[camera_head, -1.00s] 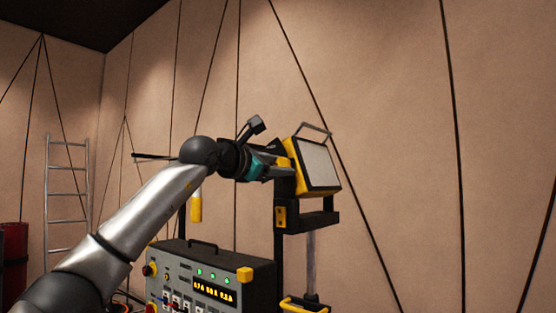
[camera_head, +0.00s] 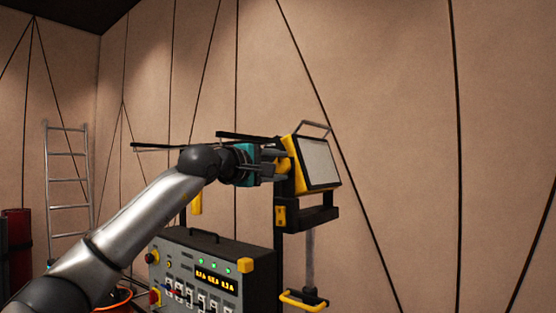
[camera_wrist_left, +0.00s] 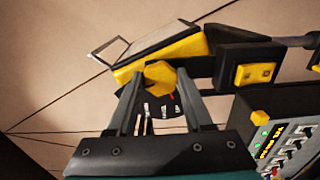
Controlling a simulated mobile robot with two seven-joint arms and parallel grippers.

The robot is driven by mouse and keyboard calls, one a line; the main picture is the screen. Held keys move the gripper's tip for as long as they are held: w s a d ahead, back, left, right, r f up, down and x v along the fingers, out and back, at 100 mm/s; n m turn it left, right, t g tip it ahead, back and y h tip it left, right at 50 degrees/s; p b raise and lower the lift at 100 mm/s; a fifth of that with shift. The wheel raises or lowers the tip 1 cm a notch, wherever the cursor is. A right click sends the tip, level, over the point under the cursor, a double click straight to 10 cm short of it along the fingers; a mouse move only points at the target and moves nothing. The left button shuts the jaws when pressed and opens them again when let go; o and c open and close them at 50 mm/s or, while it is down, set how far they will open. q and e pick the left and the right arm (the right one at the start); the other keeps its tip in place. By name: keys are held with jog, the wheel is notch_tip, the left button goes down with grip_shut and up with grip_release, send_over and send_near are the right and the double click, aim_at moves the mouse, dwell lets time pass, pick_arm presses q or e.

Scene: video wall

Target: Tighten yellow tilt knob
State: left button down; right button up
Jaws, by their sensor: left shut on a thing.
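The yellow tilt knob (camera_wrist_left: 158,75) is on the side of the work lamp (camera_wrist_left: 185,46), and my left gripper (camera_wrist_left: 160,84) is shut on it, one finger on each side. A dark dial with white marks and a red mark shows between the fingers, just below the knob. In the head view the left gripper (camera_head: 282,166) reaches the lamp's left side, and its fingers partly hide the knob. The lamp (camera_head: 316,163) is a yellow and black box with a pale front panel and a top handle, tilted on a black bracket (camera_head: 310,217). My right gripper is not in view.
A grey control box (camera_head: 262,290) with green lights, yellow readouts and switches stands below the arm. A pole (camera_head: 310,258) with a yellow handle (camera_head: 304,299) supports the lamp. A ladder (camera_head: 68,180) leans at the far left. The wall right of the lamp is clear.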

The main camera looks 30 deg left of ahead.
pick_arm(q)
jog(key=shift+m+p, duration=0.55)
jog(key=shift+m, duration=0.95)
jog(key=shift+f, duration=0.1)
jog(key=shift+c, duration=1.5)
grip_release()
jog(key=s+a+b, duration=0.1)
jog(key=s+b, duration=0.5)
jog(key=s, duration=0.9)
jog(key=shift+s+a, duration=0.1)
